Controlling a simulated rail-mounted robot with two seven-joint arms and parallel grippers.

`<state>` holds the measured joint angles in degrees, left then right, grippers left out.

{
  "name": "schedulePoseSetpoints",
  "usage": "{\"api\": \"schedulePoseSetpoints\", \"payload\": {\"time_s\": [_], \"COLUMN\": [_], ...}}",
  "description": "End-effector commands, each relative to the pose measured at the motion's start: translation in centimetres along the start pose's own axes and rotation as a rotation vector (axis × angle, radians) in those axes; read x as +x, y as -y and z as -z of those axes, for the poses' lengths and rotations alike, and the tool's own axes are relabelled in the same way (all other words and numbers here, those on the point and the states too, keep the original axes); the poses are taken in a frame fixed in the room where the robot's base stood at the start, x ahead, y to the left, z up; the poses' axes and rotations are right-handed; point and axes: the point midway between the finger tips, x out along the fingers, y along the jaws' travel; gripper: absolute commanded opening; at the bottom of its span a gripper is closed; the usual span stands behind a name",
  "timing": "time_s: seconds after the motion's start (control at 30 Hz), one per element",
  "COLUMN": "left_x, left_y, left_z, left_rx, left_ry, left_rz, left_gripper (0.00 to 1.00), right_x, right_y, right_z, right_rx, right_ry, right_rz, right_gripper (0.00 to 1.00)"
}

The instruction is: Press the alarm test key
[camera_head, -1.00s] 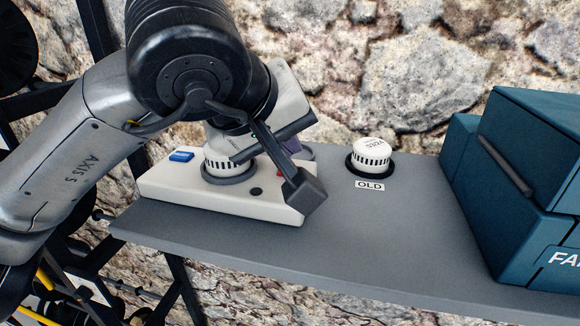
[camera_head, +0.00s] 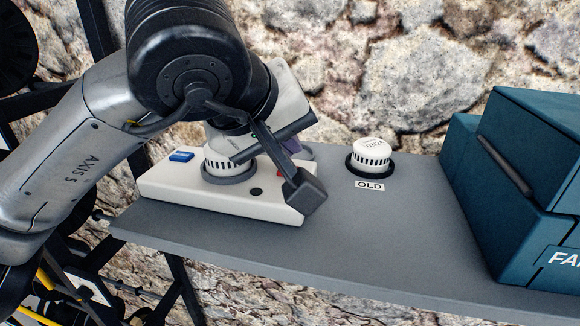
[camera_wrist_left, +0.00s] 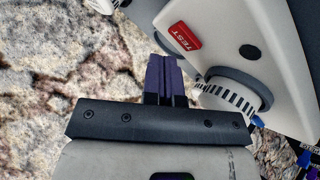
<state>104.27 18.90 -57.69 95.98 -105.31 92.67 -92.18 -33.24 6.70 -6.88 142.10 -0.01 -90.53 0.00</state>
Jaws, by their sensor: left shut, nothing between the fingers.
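The red TEST key (camera_wrist_left: 185,36) sits on a white panel, the test unit (camera_wrist_left: 228,28). In the head view only a sliver of the red key (camera_head: 280,173) shows behind my wrist parts, on the white unit (camera_head: 160,184). My left gripper (camera_head: 300,151) is over the back right part of the unit, mostly hidden by its own wrist. In the left wrist view its purple-grey fingers (camera_wrist_left: 165,76) are together and empty, just below and left of the key in the picture. They look apart from the key; the depth between them cannot be told. My right gripper is not in view.
A white ribbed detector (camera_head: 228,164) sits in the unit, near a blue key (camera_head: 181,156). Another detector (camera_head: 371,152) stands in a dark ring behind an OLD label (camera_head: 369,184). A teal box (camera_head: 525,190) fills the right. The grey shelf (camera_head: 400,245) is clear in front.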

Motion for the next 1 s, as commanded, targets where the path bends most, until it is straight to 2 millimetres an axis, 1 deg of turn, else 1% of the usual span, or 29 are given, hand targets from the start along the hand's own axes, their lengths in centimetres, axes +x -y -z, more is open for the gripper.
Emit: {"api": "schedulePoseSetpoints", "payload": {"time_s": [0.33, 1.0], "left_x": [0.6, 0.76], "left_y": [0.44, 0.55], "left_z": [-0.44, -0.55], "left_rx": [0.0, 0.0], "left_ry": [0.0, 0.0], "left_rz": [0.0, 0.0], "left_gripper": [0.0, 0.0], "right_x": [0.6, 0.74], "right_y": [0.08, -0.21], "right_z": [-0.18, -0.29], "right_rx": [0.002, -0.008], "right_ry": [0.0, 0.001], "right_rz": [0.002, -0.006], "right_gripper": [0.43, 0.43]}}
